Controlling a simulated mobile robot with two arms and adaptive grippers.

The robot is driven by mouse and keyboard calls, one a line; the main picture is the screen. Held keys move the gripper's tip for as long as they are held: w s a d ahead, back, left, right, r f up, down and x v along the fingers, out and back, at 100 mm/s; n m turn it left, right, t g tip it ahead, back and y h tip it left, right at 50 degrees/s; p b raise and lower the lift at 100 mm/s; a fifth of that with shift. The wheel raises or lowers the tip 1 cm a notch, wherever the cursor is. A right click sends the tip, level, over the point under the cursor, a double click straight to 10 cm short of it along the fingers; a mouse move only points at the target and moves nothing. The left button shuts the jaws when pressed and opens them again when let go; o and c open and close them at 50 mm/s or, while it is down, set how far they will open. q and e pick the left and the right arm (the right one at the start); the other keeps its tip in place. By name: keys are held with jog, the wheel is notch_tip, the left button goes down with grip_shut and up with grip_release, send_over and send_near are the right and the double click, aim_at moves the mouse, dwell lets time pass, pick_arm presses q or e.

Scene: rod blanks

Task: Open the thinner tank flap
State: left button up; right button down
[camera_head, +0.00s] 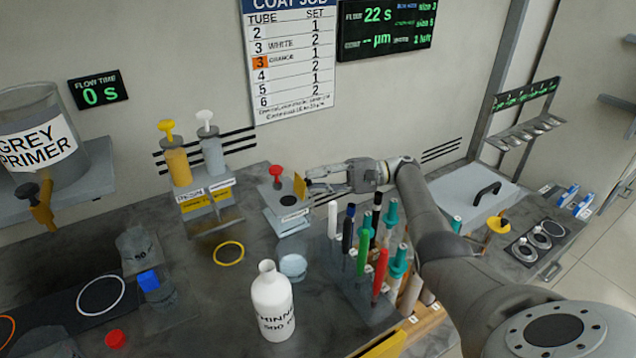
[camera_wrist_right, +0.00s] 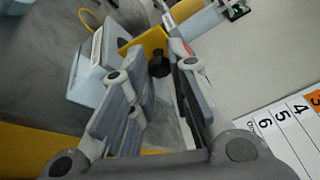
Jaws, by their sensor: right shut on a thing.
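The thinner tank (camera_head: 287,219) is a pale grey box on the bench against the back wall, with a red knob on top and a dark round opening in its lid. Its yellow flap (camera_head: 300,186) stands up at the right side of the opening. My right gripper (camera_head: 312,182) reaches in from the right and is shut on the flap. In the right wrist view the yellow flap (camera_wrist_right: 148,44) is at the fingertips, with a dark knob (camera_wrist_right: 158,65) between them. The tank (camera_wrist_right: 88,68) shows behind. My left gripper is not in view.
Coloured pens and tubes (camera_head: 365,252) stand in a rack just below my right arm. A white thinner bottle (camera_head: 272,302) and a clear dish (camera_head: 293,266) stand in front of the tank. Yellow and grey pumps (camera_head: 178,165) are to its left. A yellow ring (camera_head: 229,253) lies on the bench.

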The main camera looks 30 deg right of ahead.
jog(key=c, duration=1.3)
grip_release()
jog(key=shift+w, duration=0.1)
notch_tip(320, 180, up, 10)
jog(key=shift+c, duration=0.2)
